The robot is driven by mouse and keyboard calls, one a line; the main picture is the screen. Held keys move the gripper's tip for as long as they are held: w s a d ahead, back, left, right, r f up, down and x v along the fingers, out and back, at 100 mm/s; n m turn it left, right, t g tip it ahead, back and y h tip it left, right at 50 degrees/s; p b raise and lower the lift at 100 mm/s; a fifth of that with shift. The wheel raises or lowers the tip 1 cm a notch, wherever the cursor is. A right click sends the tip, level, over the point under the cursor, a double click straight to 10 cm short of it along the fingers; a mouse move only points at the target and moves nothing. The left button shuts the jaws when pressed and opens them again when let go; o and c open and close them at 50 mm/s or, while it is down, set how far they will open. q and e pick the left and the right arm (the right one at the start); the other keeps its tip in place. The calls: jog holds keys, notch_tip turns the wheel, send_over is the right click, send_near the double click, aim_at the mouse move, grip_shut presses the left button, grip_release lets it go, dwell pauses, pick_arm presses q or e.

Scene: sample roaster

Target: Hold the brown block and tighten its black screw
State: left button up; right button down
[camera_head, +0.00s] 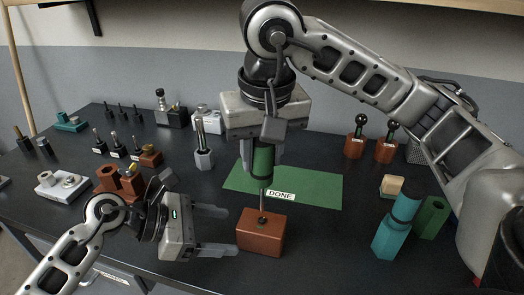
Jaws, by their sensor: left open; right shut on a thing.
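The brown block (260,240) stands on the dark table just in front of the green mat. Its black screw (262,221) is a small dark spot on the top face, partly hidden by the driver tip. My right gripper (262,150) is shut on the green handle of a screwdriver (263,165). The screwdriver points straight down, its shaft ending at the screw; I cannot tell whether the tip is seated. My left gripper (232,230) is open, its two fingers pointing right toward the block's left side. The lower finger's tip is close to the block; contact is unclear.
The green mat (315,188) has a DONE label and is otherwise bare. Teal (390,240) and green (431,218) holders stand at right, near a tan block (391,187). Red-brown holders (354,147) stand behind. Small tools and a brown part (122,181) crowd the left.

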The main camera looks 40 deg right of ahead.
aim_at(257, 233)
pick_arm(q)
jog(key=x, duration=0.8)
jog(key=shift+d, duration=0.15)
grip_shut()
